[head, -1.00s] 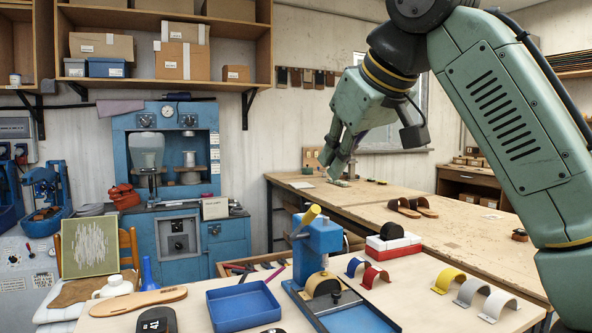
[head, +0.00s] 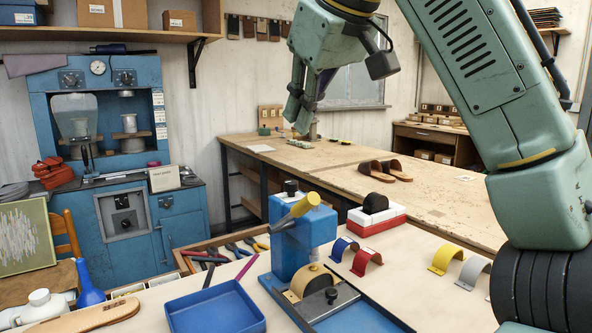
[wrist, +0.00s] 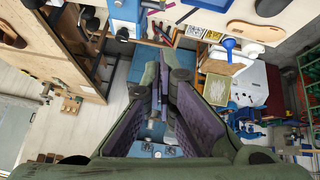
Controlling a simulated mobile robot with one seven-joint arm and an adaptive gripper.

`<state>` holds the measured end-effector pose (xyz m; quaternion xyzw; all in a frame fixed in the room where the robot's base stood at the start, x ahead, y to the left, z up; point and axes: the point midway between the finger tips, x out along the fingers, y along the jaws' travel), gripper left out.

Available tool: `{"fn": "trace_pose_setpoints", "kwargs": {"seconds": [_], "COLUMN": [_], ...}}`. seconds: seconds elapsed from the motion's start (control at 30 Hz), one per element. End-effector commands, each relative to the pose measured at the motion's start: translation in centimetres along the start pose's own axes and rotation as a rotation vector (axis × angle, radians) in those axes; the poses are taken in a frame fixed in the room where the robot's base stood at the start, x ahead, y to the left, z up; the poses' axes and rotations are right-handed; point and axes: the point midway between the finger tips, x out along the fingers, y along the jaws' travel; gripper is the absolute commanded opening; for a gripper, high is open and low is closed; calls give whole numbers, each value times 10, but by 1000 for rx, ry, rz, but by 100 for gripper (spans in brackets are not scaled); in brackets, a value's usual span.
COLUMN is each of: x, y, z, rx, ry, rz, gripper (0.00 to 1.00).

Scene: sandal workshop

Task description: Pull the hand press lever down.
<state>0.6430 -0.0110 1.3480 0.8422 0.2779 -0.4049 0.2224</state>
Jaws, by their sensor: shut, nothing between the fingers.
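The blue hand press (head: 292,240) stands on the near table in the head view. Its lever (head: 296,212) is a short bar with a yellow grip, tilted up to the right. A tan, dark-faced curved piece (head: 311,281) sits at the foot of the press. My gripper (head: 299,120) is shut and empty, pointing down. In the picture it is above the lever, apart from it, with the far workbench behind. The wrist view shows the closed fingers (wrist: 160,78) with nothing between them. I cannot make out the lever in the wrist view.
A blue tray (head: 215,306) lies left of the press. A drawer of tools (head: 222,248) is behind it. Coloured arched straps (head: 367,262) and a red-and-white block (head: 377,221) lie to the right. Sandals (head: 385,170) rest on the far workbench (head: 445,200).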

Motion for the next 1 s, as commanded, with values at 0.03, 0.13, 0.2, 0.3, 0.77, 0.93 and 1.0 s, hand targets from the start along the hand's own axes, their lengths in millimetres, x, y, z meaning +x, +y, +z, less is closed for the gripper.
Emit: {"fn": "trace_pose_setpoints", "kwargs": {"seconds": [0.03,0.13,0.2,0.3,0.77,0.93,1.0], "x": [11,33,46,68,90,91,91], "y": [-1,-1,0,1,0,0,0], "z": [0,0,0,0,38,39,38], "rx": [-4,-4,-1,-1,-1,-1,-1], "ry": [0,0,-2,-3,1,1,1], "rz": [-5,-5,-1,0,-1,-1,-1], "gripper": [0,0,0,0,0,0,0]}}
